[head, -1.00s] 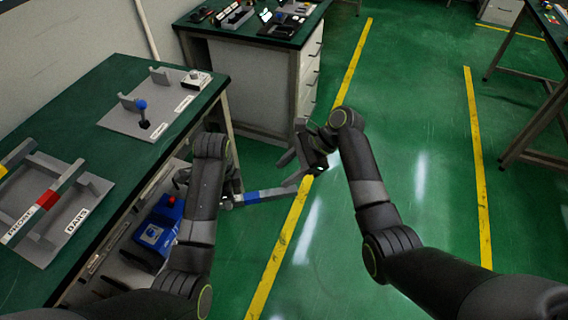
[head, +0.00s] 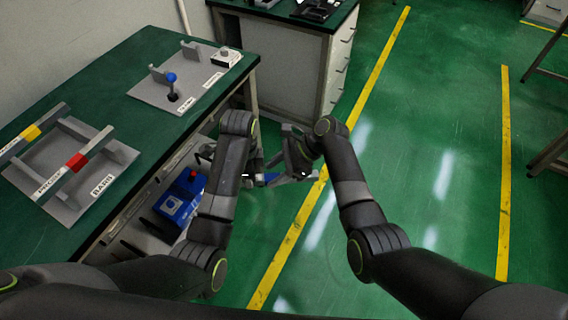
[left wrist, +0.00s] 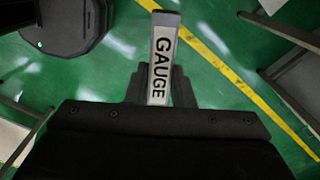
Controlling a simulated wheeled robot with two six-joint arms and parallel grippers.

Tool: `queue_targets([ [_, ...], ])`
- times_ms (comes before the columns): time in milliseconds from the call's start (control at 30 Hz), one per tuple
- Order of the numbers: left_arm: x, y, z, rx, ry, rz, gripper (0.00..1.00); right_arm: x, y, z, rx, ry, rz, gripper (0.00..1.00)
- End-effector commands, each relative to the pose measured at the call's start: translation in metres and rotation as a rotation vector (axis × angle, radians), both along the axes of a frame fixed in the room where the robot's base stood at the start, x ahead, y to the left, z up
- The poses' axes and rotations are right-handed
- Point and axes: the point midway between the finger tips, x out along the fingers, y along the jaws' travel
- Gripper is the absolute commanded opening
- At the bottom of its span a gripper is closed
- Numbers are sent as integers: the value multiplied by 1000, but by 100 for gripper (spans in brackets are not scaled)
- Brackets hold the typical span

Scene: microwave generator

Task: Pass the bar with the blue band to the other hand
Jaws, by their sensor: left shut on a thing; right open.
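The bar with the blue band (head: 271,178) is held out over the floor, past the table's right edge. My left gripper (head: 250,178) is shut on it, partly hidden by my left arm. In the left wrist view the bar (left wrist: 163,60) sticks out from between my left fingers (left wrist: 155,95), with a white GAUGE label facing the camera. My right gripper (head: 300,165) is open around or beside the bar's grey far end. I cannot tell whether the bar lies between its fingers or whether they touch it.
The green table (head: 120,75) holds a rack (head: 62,190) with a red-banded bar (head: 77,162) and a yellow-banded bar (head: 31,132), and a plate with a blue-knobbed lever (head: 171,78). A blue box (head: 178,205) sits below.

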Motion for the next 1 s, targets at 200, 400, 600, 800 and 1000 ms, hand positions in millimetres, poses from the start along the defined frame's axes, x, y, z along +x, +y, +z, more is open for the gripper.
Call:
queue_targets([
  [200, 0, 0, 0, -1, -1, 0, 0, -1, 2, -2, 0, 0, 0, 47],
  [400, 0, 0, 0, -1, -1, 0, 0, 0, 2, -2, 0, 0, 0, 37],
  [600, 0, -1, 0, -1, 0, -1, 0, 0, 2, -2, -1, -2, -1, 11],
  [800, -1, -1, 0, -4, 3, -3, 31, 1, 2, -1, 0, -5, -2, 0],
  [1000, 0, -1, 0, -1, 2, -1, 47, 0, 2, -1, 1, -3, -1, 0],
])
